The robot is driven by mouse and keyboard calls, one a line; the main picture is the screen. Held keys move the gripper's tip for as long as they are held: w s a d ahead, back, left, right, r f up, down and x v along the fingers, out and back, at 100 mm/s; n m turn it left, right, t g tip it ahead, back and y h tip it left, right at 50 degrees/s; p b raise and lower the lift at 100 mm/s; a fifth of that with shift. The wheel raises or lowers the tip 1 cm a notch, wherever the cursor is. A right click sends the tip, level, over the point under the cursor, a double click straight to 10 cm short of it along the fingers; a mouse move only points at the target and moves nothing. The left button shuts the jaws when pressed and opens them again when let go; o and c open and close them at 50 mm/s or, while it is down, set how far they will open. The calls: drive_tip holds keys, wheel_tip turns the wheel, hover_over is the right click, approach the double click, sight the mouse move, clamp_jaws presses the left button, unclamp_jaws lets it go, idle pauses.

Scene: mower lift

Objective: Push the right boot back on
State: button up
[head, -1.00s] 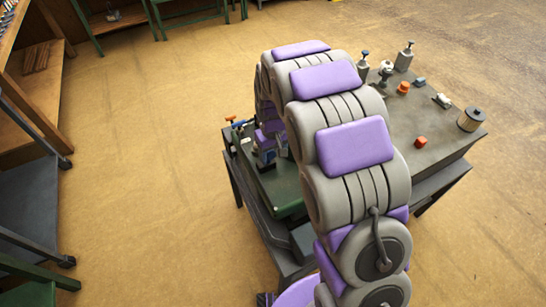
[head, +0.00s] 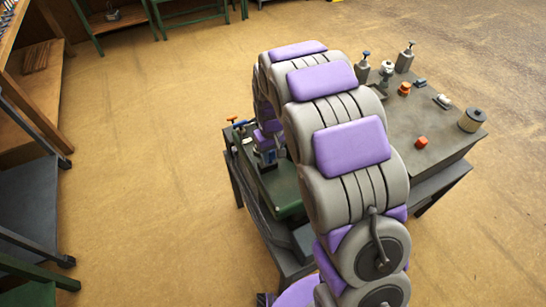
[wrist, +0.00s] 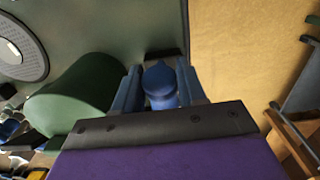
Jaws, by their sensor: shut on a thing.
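In the wrist view my gripper (wrist: 160,84) is shut on a blue rounded piece (wrist: 160,80), its two blue fingers close on either side. I cannot tell for sure whether this piece is the right boot. A dark block (wrist: 163,54) lies just beyond the fingertips. A big green cylinder (wrist: 75,92) is just left of the fingers. In the head view my arm hides most of the gripper and the work area. A green machine body (head: 281,188) shows beside the arm on the table.
The dark table (head: 440,140) holds an orange cap (head: 421,142), a filter-like can (head: 471,119) and several small parts. An orange-topped handle (head: 232,120) stands at its left edge. Shelving (head: 35,170) stands far left. Open floor (head: 150,160) lies between.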

drive_tip(key=shift+w+a+r+p, duration=0.2)
drive_tip(key=shift+w+a+p, duration=0.1)
drive_tip(key=shift+w, duration=0.4)
drive_tip(key=shift+w+a+r+p, duration=0.2)
drive_tip(key=shift+w+a+p, duration=0.1)
drive_tip(key=shift+w, duration=0.35)
drive_tip(key=shift+w+a+f+p, duration=0.1)
drive_tip(key=shift+w+a+p, duration=0.2)
drive_tip(key=shift+w, duration=0.35)
drive_tip(key=shift+w+a+p, duration=0.2)
drive_tip(key=shift+w+a, duration=0.05)
drive_tip(key=shift+w, duration=0.35)
drive_tip(key=shift+w+a+f+p, duration=0.15)
drive_tip(key=shift+w+a+f, duration=0.1)
drive_tip(key=shift+w, duration=0.35)
drive_tip(key=shift+w+a+f+p, duration=0.15)
drive_tip(key=shift+w+a+f, duration=0.05)
drive_tip(key=shift+w, duration=0.4)
drive_tip(key=shift+w+a+f, duration=0.25)
drive_tip(key=shift+w+f, duration=0.15)
drive_tip(key=shift+w, duration=0.1)
drive_tip(key=shift+w+a+f, duration=0.2)
drive_tip(key=shift+w+f, duration=0.15)
drive_tip(key=shift+w, duration=0.1)
drive_tip(key=shift+w+a+f+p, duration=0.15)
drive_tip(key=shift+w+f, duration=0.2)
drive_tip(key=shift+f, duration=0.2)
drive_tip(key=shift+w+a+f+p, duration=0.15)
drive_tip(key=shift+w+f, duration=0.2)
drive_tip(key=shift+f, duration=0.15)
